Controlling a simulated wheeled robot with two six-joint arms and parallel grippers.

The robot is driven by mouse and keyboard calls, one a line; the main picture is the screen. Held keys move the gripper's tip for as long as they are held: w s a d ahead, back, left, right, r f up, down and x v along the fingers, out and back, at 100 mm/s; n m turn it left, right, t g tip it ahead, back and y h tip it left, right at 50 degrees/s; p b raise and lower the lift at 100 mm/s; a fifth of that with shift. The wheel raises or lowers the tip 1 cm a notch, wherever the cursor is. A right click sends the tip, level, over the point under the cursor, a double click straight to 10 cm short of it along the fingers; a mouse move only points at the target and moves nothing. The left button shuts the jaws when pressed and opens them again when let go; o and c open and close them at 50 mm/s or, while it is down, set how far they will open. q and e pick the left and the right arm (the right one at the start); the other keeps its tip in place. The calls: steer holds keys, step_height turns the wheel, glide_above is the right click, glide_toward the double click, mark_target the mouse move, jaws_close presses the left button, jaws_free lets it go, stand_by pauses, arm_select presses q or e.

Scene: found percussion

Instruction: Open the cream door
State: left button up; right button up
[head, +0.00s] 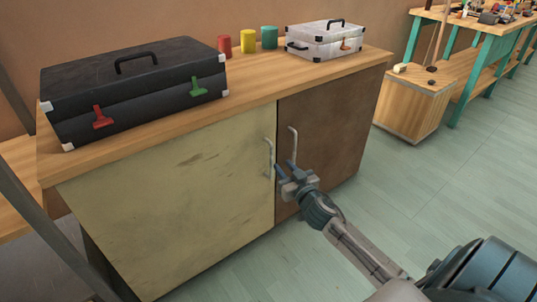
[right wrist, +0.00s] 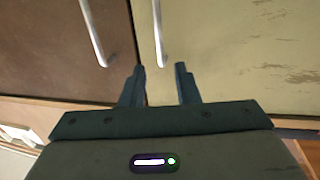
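The cream door (head: 175,210) is the left door of a wooden cabinet and looks shut, flush with the front. Its metal bar handle (head: 268,158) is upright near its right edge. My right gripper (head: 282,172) is open and empty, close to the lower part of that handle. In the right wrist view, the cream door (right wrist: 235,50) is on the right, and the handle's end (right wrist: 162,62) lies between and just beyond the two spread fingers (right wrist: 160,85). I see no clear contact. My left gripper is not in view.
The brown door (head: 325,135) with its own handle (head: 292,145) adjoins on the right. On the wooden top (head: 250,90) stand a black case (head: 135,85), red, yellow and green cups (head: 248,41) and a silver case (head: 325,40). The floor (head: 440,190) at right is clear.

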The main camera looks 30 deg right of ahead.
mark_target(272, 152)
steer(key=w, duration=0.3)
steer(key=w+p, duration=0.1)
steer(key=w, duration=0.2)
steer(key=w+d, duration=0.1)
steer(key=w, duration=0.2)
steer(key=shift+w, duration=0.3)
jaws_close()
